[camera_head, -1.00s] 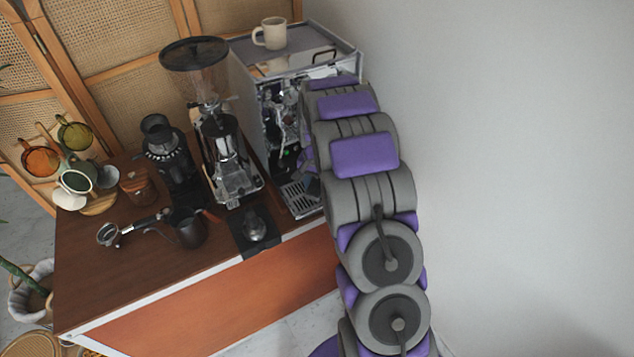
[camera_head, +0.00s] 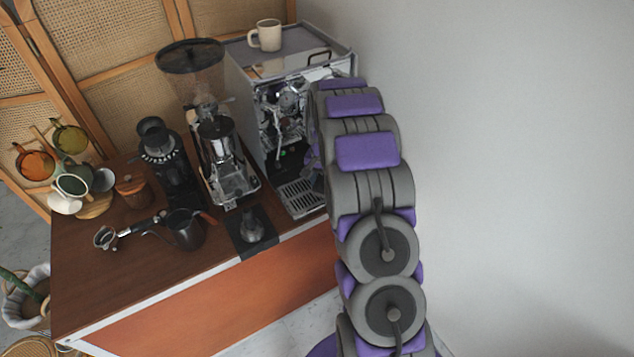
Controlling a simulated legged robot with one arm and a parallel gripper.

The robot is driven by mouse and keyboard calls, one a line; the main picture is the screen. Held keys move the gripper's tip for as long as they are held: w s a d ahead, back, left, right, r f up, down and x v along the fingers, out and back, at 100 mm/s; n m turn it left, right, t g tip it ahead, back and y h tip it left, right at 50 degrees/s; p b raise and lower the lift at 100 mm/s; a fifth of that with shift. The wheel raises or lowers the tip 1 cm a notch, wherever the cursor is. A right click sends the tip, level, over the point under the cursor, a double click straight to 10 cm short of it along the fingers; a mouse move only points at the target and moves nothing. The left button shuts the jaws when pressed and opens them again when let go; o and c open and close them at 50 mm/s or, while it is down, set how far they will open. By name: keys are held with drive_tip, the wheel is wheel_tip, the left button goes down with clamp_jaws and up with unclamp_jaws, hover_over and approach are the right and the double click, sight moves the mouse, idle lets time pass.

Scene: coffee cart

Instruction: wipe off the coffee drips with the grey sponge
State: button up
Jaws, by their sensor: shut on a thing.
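My own grey and purple arm rises along the right side of the cart and covers the right part of the espresso machine (camera_head: 243,88). My gripper is out of sight behind the arm links, so what it holds does not show. The grey sponge is not visible. I cannot make out any coffee drips on the bare wooden cart top (camera_head: 110,285) or on the slotted metal drip tray (camera_head: 301,197), whose right end is close to my arm.
A cream mug (camera_head: 267,37) stands on the machine. A grinder (camera_head: 222,165), a smaller black grinder (camera_head: 160,150), a black pitcher (camera_head: 187,230), a portafilter (camera_head: 107,238), a tamper (camera_head: 252,229) and a cup stand (camera_head: 92,208) crowd the cart. The front left is clear. A white wall is right.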

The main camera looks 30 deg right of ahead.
sight(310, 193)
drive_tip(key=shift+d+r, duration=0.1)
drive_tip(key=shift+d, duration=0.9)
drive_tip(key=shift+s+d+f+p, duration=0.1)
drive_tip(key=shift+s+d+p, duration=0.05)
drive_tip(key=shift+d, duration=0.25)
drive_tip(key=shift+s+d+f+p, duration=0.1)
drive_tip(key=shift+d+p, duration=0.05)
drive_tip(key=shift+d, duration=0.2)
drive_tip(key=shift+a+f, duration=0.2)
drive_tip(key=shift+a, duration=0.95)
drive_tip(key=shift+w+a, duration=0.15)
drive_tip(key=shift+a, duration=2.15)
drive_tip(key=shift+c, duration=0.8)
drive_tip(key=shift+w+a+r, duration=0.2)
drive_tip(key=shift+w+a, duration=0.05)
drive_tip(key=shift+d+r+p, duration=0.2)
drive_tip(key=shift+d+p, duration=0.2)
drive_tip(key=shift+d, duration=0.35)
drive_tip(key=d, duration=0.2)
drive_tip(key=shift+d, duration=0.55)
